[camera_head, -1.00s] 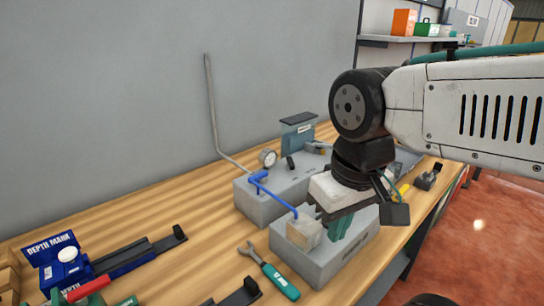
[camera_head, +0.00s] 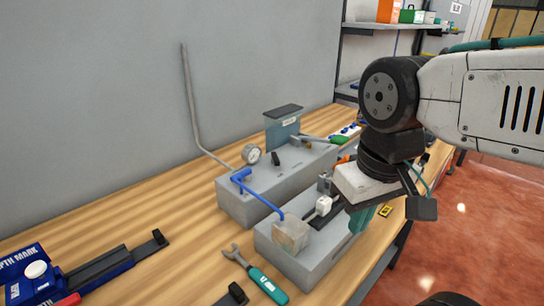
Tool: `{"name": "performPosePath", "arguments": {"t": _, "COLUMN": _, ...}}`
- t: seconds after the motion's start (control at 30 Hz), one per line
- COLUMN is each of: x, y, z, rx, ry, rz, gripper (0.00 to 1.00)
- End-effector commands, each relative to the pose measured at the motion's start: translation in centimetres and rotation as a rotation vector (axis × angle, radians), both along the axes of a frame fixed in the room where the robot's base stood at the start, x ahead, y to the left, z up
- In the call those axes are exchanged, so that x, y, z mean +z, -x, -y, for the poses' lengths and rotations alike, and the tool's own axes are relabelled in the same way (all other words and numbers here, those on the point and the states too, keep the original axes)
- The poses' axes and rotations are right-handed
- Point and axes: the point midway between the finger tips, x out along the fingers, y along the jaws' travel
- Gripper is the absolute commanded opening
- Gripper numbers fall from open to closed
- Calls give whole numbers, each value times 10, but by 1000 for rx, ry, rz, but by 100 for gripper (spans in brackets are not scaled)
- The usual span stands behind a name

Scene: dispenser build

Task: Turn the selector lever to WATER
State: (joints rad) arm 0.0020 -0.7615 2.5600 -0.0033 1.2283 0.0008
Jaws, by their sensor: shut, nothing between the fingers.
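A grey dispenser block (camera_head: 240,207) with a round gauge (camera_head: 251,154) stands on the bench. A small dark lever (camera_head: 276,158) stands upright beside the gauge, and a green-handled lever (camera_head: 338,139) lies behind it. The front grey block (camera_head: 290,262) carries a white knob with a dark arm (camera_head: 323,205). I cannot tell which of these is the selector, and no WATER label is readable. My gripper (camera_head: 360,219) is shut and empty, pointing down over the right end of the front block. My gripper hides part of that block; contact cannot be told.
A bent grey pipe (camera_head: 190,105) rises behind. A green-handled wrench (camera_head: 256,275) lies in front. Bare wood (camera_head: 150,205) is open at left.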

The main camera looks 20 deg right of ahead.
Motion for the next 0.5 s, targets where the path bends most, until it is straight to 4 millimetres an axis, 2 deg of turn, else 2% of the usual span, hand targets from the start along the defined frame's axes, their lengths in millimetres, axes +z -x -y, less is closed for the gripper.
{"name": "performPosePath", "arguments": {"t": 0.17, "x": 4, "y": -7, "z": 0, "rx": -8, "ry": 13, "rz": -7, "gripper": 0}}
{"name": "performPosePath", "arguments": {"t": 0.27, "x": 11, "y": -27, "z": 1, "rx": -35, "ry": 54, "rz": -24, "gripper": 0}}
{"name": "performPosePath", "arguments": {"t": 0.37, "x": 23, "y": -61, "z": 0, "rx": -82, "ry": 124, "rz": -36, "gripper": 0}}
{"name": "performPosePath", "arguments": {"t": 0.5, "x": 35, "y": -127, "z": -14, "rx": -161, "ry": 249, "rz": -16, "gripper": 0}}
